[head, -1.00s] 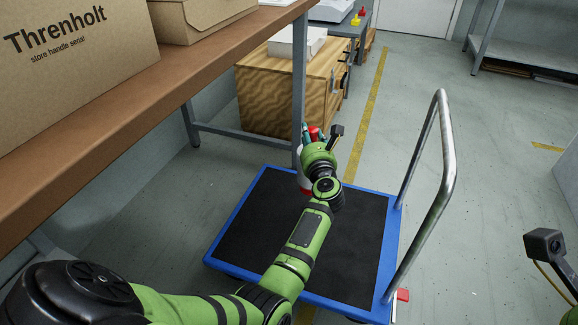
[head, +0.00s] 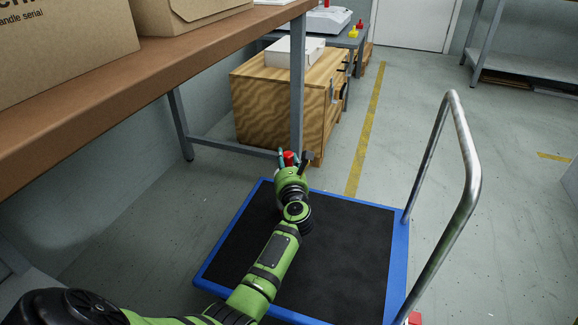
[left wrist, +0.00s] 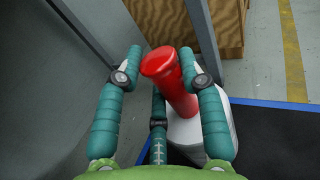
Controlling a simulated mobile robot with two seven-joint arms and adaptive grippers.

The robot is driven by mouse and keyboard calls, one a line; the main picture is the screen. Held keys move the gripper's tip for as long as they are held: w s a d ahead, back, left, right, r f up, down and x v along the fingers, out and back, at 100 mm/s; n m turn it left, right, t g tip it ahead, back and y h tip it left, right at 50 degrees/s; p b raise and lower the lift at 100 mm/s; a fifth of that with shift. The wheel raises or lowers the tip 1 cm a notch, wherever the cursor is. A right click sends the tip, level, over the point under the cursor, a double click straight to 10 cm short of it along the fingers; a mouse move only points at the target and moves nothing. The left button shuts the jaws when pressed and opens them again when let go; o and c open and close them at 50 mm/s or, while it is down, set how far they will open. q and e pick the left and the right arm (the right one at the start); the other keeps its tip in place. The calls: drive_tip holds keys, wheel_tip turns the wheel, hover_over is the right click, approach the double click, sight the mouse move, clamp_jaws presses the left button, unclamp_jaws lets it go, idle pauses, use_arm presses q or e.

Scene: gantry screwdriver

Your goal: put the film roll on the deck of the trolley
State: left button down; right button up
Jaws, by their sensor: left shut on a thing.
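The film roll has a red handle (head: 289,158) and a white body, which shows in the left wrist view (left wrist: 215,135). My left gripper (head: 294,157) is shut around the red handle; its teal fingers are on both sides of it in the left wrist view (left wrist: 165,75). In the head view, the white body is hidden behind my gripper. The roll is at the far left corner of the trolley's black deck (head: 345,245) with its blue rim (head: 398,265). I cannot tell whether it touches the deck. My right gripper is out of view.
The trolley's metal push handle (head: 472,165) rises on the right. A brown-topped bench (head: 130,85) runs along the left, its grey leg (head: 297,90) close to my left gripper. A wooden cabinet (head: 275,105) stands beyond. Most of the deck is bare.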

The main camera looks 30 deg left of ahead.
use_arm(q)
drive_tip(key=shift+r, duration=0.1)
drive_tip(key=c, duration=0.8)
unclamp_jaws()
drive_tip(key=shift+o, duration=0.2)
drive_tip(key=shift+s, duration=0.1)
